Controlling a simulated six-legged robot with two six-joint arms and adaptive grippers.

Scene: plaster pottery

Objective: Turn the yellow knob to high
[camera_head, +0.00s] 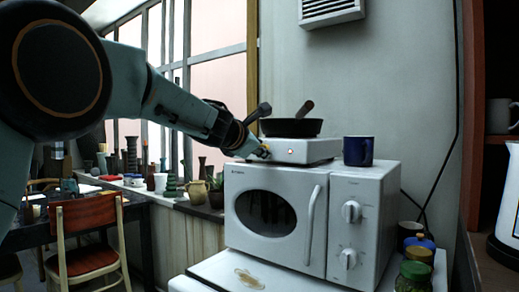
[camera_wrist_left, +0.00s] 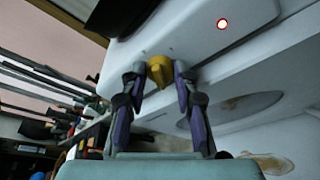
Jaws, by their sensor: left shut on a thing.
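The yellow knob (camera_wrist_left: 159,70) is on the front of the white hot plate (camera_wrist_left: 230,48), between the fingertips of my left gripper (camera_wrist_left: 160,78) in the left wrist view. The fingers touch it from both sides. In the head view, my left gripper (camera_head: 262,151) reaches the left part of the hot plate's front (camera_head: 315,150), and only a little of the knob (camera_head: 265,149) shows. A red-lit round light (camera_head: 291,152) sits to the right of the knob. The knob's pointer and marks are too small to read. My right gripper is in neither view.
The hot plate stands on a white microwave (camera_head: 265,205). A black pan (camera_head: 291,127) sits on the hot plate, and a dark blue mug (camera_head: 358,151) stands to its right. Pottery lines the window ledge at left. A chair (camera_head: 88,235) stands at lower left.

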